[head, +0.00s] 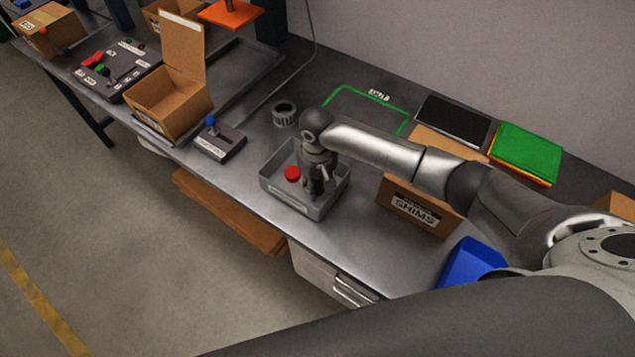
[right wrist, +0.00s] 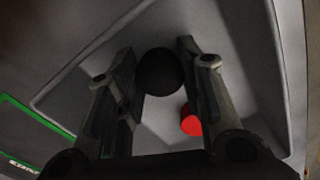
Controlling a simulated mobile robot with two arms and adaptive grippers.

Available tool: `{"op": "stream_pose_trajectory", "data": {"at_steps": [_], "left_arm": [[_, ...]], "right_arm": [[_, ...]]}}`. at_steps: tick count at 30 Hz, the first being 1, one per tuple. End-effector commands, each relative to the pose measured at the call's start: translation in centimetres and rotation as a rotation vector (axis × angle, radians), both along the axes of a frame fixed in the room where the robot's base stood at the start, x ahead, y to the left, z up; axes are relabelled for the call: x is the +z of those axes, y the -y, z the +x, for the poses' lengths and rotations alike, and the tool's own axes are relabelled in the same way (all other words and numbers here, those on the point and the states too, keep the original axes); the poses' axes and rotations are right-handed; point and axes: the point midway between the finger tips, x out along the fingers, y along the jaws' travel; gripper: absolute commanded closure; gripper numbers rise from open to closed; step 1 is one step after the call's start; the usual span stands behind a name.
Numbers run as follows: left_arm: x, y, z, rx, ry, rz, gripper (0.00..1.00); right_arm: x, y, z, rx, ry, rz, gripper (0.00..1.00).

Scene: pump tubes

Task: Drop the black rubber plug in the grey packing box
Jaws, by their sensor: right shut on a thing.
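My right gripper (head: 320,188) reaches down into a grey open box (head: 335,203) with a white label on the bench. In the right wrist view, the right gripper (right wrist: 162,85) is shut on the black rubber plug (right wrist: 160,70), which shows round and dark between the fingertips. The plug is hidden in the head view. A red round piece (head: 292,173) lies in the same grey box, to the left of the gripper; in the right wrist view the red piece (right wrist: 191,120) is close beside a finger. My left gripper is not in view.
A cardboard box (head: 420,210) marked SHIMS stands just right of the grey box. A lever unit (head: 220,143), a dark ring part (head: 284,113) and an open cardboard box (head: 172,105) stand to the left. A blue bin (head: 470,263) is at the right front. Green-outlined bench area behind looks mostly clear.

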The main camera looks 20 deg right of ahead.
Motion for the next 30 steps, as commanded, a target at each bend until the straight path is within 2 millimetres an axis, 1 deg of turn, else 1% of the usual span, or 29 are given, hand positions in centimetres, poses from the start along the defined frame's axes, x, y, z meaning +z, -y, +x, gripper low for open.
{"op": "stream_pose_trajectory", "data": {"at_steps": [7,8,12,20,23,26,30], "left_arm": [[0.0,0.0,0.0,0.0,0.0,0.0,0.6],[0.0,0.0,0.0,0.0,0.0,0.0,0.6],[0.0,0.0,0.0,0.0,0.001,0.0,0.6],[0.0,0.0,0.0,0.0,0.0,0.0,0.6],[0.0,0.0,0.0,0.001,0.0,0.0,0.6],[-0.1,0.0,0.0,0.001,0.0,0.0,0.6],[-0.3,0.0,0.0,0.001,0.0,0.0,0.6]], "right_arm": [[-0.3,0.0,0.0,-0.001,0.0,0.0,0.84],[-0.3,0.0,0.0,-0.001,0.0,0.0,0.61],[-0.2,0.0,0.0,-0.001,0.0,0.0,0.43],[-0.2,0.0,0.0,-0.001,0.0,0.0,0.43],[0.1,0.0,0.0,0.0,0.001,0.0,0.43],[1.1,-0.1,0.1,0.0,0.002,0.003,0.43],[3.7,0.0,0.1,0.0,0.005,0.001,0.43]]}}
